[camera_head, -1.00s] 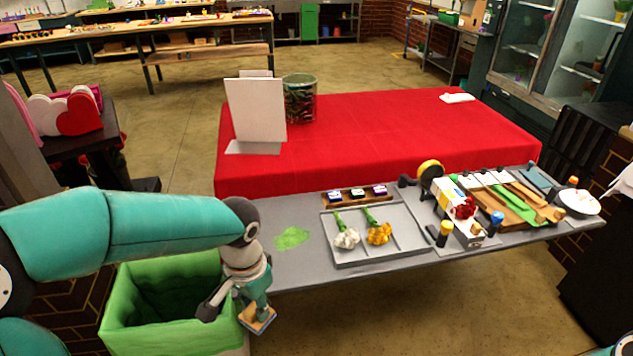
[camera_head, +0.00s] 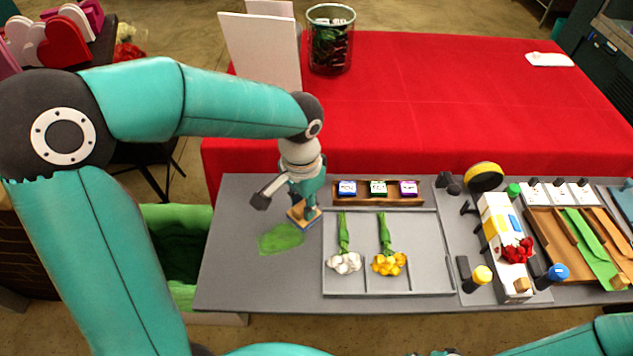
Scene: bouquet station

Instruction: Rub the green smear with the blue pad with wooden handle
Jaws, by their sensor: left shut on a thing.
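The green smear (camera_head: 280,239) is a flat, irregular patch on the left part of the grey table. My left gripper (camera_head: 303,203) points down just behind and to the right of the smear. It is shut on the blue pad with wooden handle (camera_head: 304,215), whose pale wooden edge and a little blue show below the fingers. The pad is beside the smear's upper right edge; I cannot tell whether it touches the table. My right gripper is not in view; only part of my right arm shows at the bottom right.
A grey tray (camera_head: 423,284) with white and yellow flowers lies right of the smear. A wooden rack (camera_head: 393,201) of small labelled boxes stands behind it. A green bin (camera_head: 178,217) is left of the table. The grey table (camera_head: 232,288) is bare in front of the smear.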

